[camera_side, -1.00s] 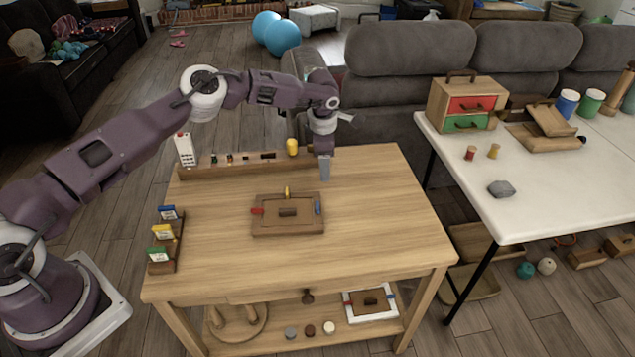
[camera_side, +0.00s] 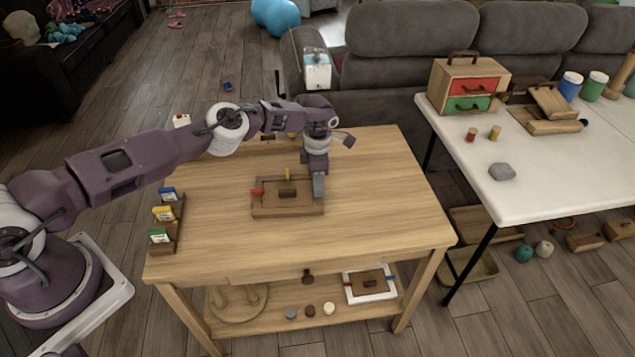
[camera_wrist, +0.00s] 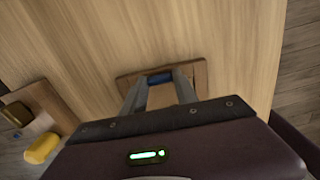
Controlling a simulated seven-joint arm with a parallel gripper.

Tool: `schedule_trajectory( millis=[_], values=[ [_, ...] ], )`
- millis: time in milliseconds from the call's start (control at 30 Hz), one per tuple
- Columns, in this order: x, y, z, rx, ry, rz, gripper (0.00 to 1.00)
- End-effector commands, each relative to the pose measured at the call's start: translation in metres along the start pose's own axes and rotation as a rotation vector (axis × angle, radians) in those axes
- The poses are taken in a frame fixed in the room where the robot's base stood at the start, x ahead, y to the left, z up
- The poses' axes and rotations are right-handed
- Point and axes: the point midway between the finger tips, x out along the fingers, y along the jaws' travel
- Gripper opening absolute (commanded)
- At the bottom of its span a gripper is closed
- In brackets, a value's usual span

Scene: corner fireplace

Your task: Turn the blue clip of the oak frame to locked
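The oak frame (camera_side: 262,211) lies flat on the wooden table, a small brown block at its middle. Its red clip (camera_side: 257,192) is on the left side and its yellow clip (camera_side: 287,174) on the far side. My gripper (camera_side: 319,195) points down at the frame's right side and hides the blue clip in the side view. In the wrist view my gripper (camera_wrist: 160,92) is open, its two fingers apart over the frame (camera_wrist: 200,73). The blue clip (camera_wrist: 160,79) shows between the fingertips; I cannot tell whether they touch it.
A rack with blue, yellow and green cards (camera_side: 163,214) stands at the table's left edge. A yellow object (camera_wrist: 42,148) sits by the back ledge. Another frame (camera_side: 350,286), with white edges, lies on the lower shelf. The table right of my gripper is clear.

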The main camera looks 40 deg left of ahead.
Motion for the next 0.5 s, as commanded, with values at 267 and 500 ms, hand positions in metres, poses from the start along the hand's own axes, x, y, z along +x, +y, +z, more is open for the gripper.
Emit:
schedule_trajectory(
  millis=[267,500],
  values=[
    [-0.0004,0.0002,0.0,-0.002,0.0,0.0,0.0],
    [-0.0005,0.0001,0.0003,-0.056,-0.001,0.0,0.0]
  ],
)
